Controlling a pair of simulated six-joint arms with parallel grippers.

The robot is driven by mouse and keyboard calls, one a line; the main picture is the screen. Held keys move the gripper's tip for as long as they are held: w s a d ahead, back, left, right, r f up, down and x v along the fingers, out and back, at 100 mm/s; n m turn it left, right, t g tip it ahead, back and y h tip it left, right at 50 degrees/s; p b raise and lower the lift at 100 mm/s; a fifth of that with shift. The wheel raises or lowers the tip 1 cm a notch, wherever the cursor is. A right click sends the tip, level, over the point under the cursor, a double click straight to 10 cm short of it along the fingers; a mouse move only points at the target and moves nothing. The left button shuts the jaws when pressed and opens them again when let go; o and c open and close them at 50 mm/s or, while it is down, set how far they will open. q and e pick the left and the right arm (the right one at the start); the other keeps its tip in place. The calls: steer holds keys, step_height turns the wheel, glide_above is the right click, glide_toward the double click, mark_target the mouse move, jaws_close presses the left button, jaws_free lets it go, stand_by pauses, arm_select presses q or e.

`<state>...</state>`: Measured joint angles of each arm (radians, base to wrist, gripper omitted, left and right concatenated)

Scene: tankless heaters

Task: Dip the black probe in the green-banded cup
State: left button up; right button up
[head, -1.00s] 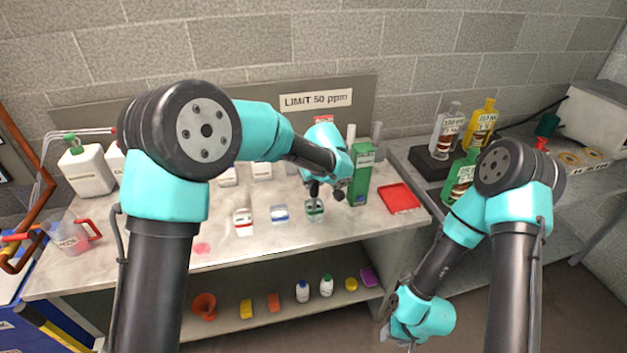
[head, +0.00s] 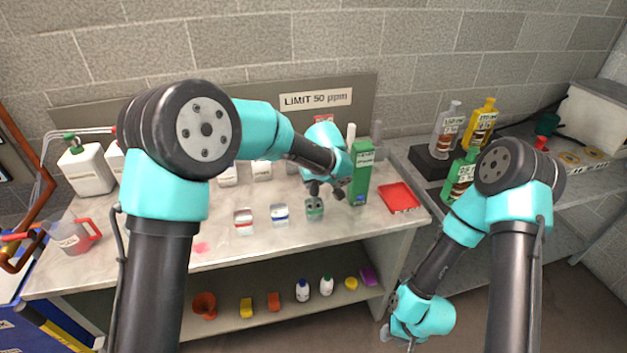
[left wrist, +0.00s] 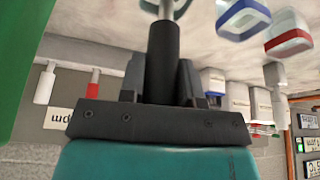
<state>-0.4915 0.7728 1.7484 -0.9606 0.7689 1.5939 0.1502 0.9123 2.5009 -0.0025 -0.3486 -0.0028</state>
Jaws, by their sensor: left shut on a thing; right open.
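My left gripper (head: 322,189) is shut on the black probe, just above the green-banded cup (head: 314,209). In the left wrist view the black probe (left wrist: 163,62) stands out between the fingers, and its far end meets the green-banded cup's rim (left wrist: 180,8) at the top edge. I cannot tell how deep the tip is. Beside that cup stand a blue-banded cup (head: 280,215) and a red-banded cup (head: 243,221). My right gripper (head: 410,340) is open and low, off the bench's right front.
A tall green box (head: 361,175) stands close to the right of my left gripper, and a red tray (head: 398,198) lies beyond it. White jugs (head: 87,168) and a red-handled pitcher (head: 72,237) stand at the left. The bench front is mostly clear.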

stand_by(0.5)
arm_select(q)
steer(key=shift+r, duration=5)
